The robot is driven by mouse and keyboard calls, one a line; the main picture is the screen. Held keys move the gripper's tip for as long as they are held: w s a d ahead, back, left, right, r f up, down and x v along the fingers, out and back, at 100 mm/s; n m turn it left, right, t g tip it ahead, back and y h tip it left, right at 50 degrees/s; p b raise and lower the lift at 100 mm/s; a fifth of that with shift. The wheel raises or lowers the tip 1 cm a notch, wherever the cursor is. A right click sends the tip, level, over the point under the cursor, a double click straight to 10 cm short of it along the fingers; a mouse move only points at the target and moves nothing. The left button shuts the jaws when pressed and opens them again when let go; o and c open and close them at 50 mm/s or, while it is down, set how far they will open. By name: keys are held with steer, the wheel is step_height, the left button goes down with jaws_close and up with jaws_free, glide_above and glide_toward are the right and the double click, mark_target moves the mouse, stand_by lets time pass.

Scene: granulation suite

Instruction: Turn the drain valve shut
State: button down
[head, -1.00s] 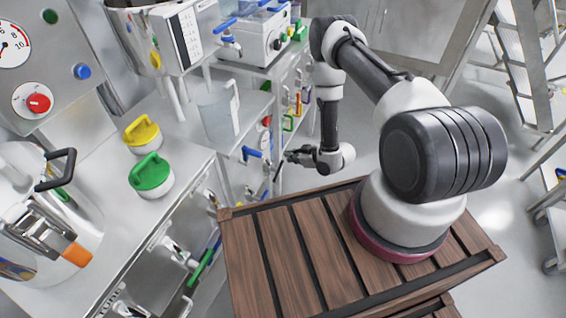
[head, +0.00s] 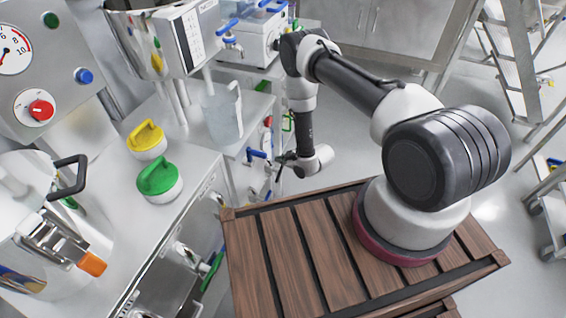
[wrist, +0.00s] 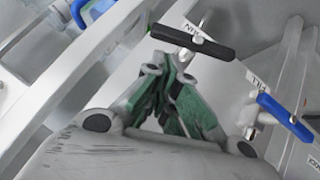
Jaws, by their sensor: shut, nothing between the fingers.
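In the wrist view a black lever handle (wrist: 193,40) sits on a pale rail beside a partly readable label that seems to end in "AIN", which fits the drain valve. It lies crosswise just beyond my gripper (wrist: 168,68), whose fingers with green inner faces are shut and empty. The fingertips are close to the lever; I cannot tell whether they touch. A blue lever (wrist: 285,115) sits to the right by a label that seems to read "FILL". In the head view my gripper (head: 284,159) is small, beside a blue handle (head: 256,153) under the bench.
A wooden crate (head: 285,259) stands under my arm's base. A steel bench carries a green-lidded jar (head: 159,180), a yellow-lidded jar (head: 147,139) and a clear jug (head: 222,115). A ladder (head: 520,60) stands at right. Floor right of my gripper is clear.

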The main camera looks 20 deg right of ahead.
steer(key=shift+w+d+f, duration=0.15)
steer(key=shift+w+f, duration=0.2)
steer(key=shift+f, duration=0.4)
steer(key=shift+w+d+f+m+g+y, duration=0.25)
steer(key=shift+w+d+m+g+y, duration=0.15)
steer(key=shift+g, duration=0.2)
steer(key=shift+w+d+f+m+g+y, duration=0.2)
steer(key=shift+w+f+m+g+y, duration=0.1)
steer(key=shift+w+g, duration=0.25)
steer(key=shift+s, duration=0.1)
